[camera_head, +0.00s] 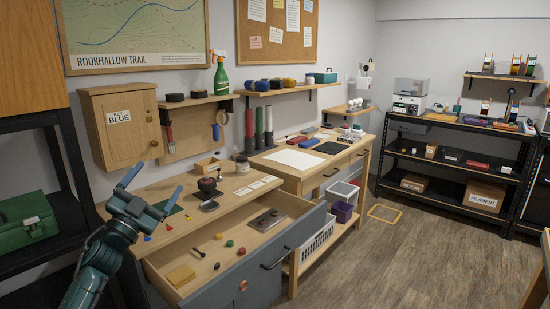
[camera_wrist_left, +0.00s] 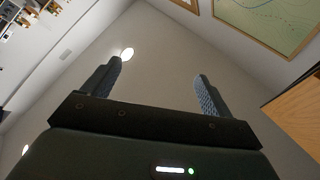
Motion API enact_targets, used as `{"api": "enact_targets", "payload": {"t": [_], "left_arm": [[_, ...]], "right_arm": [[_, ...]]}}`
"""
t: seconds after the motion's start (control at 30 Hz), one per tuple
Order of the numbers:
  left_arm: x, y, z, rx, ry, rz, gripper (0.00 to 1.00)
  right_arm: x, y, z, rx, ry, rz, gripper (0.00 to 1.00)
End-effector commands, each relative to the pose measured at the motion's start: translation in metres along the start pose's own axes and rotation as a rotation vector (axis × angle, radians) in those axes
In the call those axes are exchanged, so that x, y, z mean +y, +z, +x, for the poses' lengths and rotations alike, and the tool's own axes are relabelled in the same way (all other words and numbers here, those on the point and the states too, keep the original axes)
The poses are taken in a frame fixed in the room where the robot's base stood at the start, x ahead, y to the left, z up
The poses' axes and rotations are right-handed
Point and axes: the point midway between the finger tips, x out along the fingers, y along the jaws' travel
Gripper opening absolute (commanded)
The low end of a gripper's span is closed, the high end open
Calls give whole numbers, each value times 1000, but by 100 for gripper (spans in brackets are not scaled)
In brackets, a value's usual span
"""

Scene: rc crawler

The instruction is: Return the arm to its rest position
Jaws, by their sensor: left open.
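My left gripper (camera_head: 146,182) is open and raised at the left of the head view, in front of the wooden workbench (camera_head: 140,192). Its two blue fingers point up, spread wide apart. In the left wrist view the same gripper (camera_wrist_left: 155,85) has its fingers apart with nothing between them. My right gripper is not in either view.
Below and right of the gripper, a drawer (camera_head: 285,254) stands open with small parts inside. A wooden key cabinet (camera_head: 122,125) hangs behind the gripper. A green toolbox (camera_head: 26,221) sits on a dark shelf at the left. The floor (camera_head: 400,250) at the right is mostly clear.

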Motion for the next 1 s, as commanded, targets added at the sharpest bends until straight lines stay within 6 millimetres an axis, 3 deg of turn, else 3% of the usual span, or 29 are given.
{"api": "enact_targets", "payload": {"t": [0.1,0.2,0.43,0.67,0.77,0.87,1.0], "left_arm": [[-25,40,-6,-208,-143,-67,85],[-31,71,-17,-374,-192,-123,85],[-9,125,-47,-706,-148,-256,85],[82,133,-115,-761,-33,-296,85],[124,130,-153,-793,22,-327,85],[170,120,-200,-831,85,-370,85],[236,90,-278,-897,175,-456,85]], "right_arm": [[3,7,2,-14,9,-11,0],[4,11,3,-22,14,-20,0],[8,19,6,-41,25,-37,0],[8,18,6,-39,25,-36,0],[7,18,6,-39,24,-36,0],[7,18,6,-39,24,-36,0],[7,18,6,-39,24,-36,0]]}}
